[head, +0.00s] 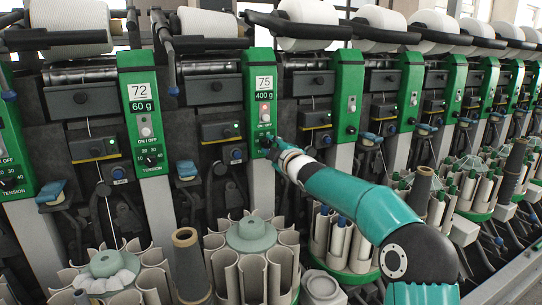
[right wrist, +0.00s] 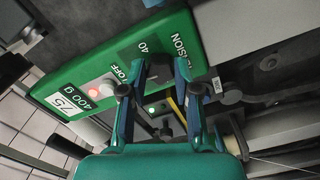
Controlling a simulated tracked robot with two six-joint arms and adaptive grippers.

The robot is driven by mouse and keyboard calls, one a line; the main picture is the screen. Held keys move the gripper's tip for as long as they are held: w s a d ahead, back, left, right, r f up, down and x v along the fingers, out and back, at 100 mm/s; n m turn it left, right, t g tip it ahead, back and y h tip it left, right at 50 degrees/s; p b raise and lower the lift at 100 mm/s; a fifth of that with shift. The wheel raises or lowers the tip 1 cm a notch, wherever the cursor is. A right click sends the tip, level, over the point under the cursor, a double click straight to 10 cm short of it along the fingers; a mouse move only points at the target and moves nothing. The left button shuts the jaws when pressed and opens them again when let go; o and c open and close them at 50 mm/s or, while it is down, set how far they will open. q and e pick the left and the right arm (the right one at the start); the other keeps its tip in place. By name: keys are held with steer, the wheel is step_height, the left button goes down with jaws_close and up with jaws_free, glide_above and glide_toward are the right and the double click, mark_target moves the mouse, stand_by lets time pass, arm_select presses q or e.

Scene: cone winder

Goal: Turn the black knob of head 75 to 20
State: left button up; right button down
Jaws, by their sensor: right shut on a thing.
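Head 75 is the green panel (head: 259,90) in the middle of the head view, with a white 75 label, a 400 g display and a lit red light above its ON/OFF button. Its black knob (head: 266,142) is at the panel's lower end, partly covered by my right gripper (head: 278,149). In the right wrist view the panel (right wrist: 100,72) lies tilted, with the number 40 and part of the word TENSION visible. My right gripper (right wrist: 160,70) is shut on the knob there, one finger on each side. The knob's pointer cannot be read. My left gripper is not in view.
The head 72 panel (head: 143,115) stands to the left, its knob in view. Further green panels run to the right. Below are round bobbin magazines (head: 252,236) and a brown tube (head: 188,262).

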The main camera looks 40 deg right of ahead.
steer(key=n, duration=0.2)
steer(key=n+b, duration=0.1)
steer(key=shift+w+a+f+n, duration=0.1)
steer(key=shift+a+f+n, duration=0.05)
steer(key=shift+f+n, duration=0.15)
steer(key=shift+n+b, duration=0.4)
steer(key=shift+n, duration=0.8)
steer(key=c, duration=0.8)
jaws_free()
steer(key=shift+c, duration=0.2)
steer(key=shift+r, duration=0.15)
